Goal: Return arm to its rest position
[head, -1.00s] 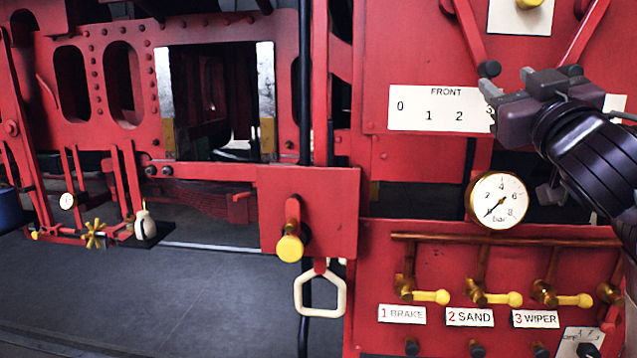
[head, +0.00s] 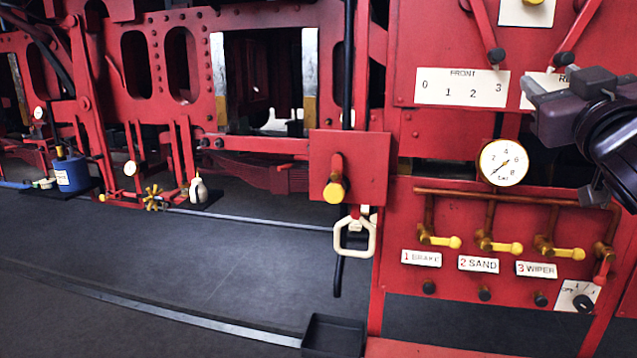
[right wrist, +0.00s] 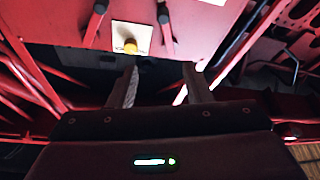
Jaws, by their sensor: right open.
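My right gripper (head: 534,92) is at the right edge of the head view, in front of the red panel and partly over the second label plate (head: 541,90). In the right wrist view its two fingers (right wrist: 161,82) stand apart with nothing between them. My black right arm comes in from the right edge. My left gripper is not in view.
The red panel carries a FRONT scale (head: 462,88), a bar gauge (head: 503,163) and several yellow-tipped valves (head: 500,247). A white ring handle (head: 355,238) hangs left of it. A black bin (head: 333,335) stands below. The grey floor (head: 230,262) at left is largely clear.

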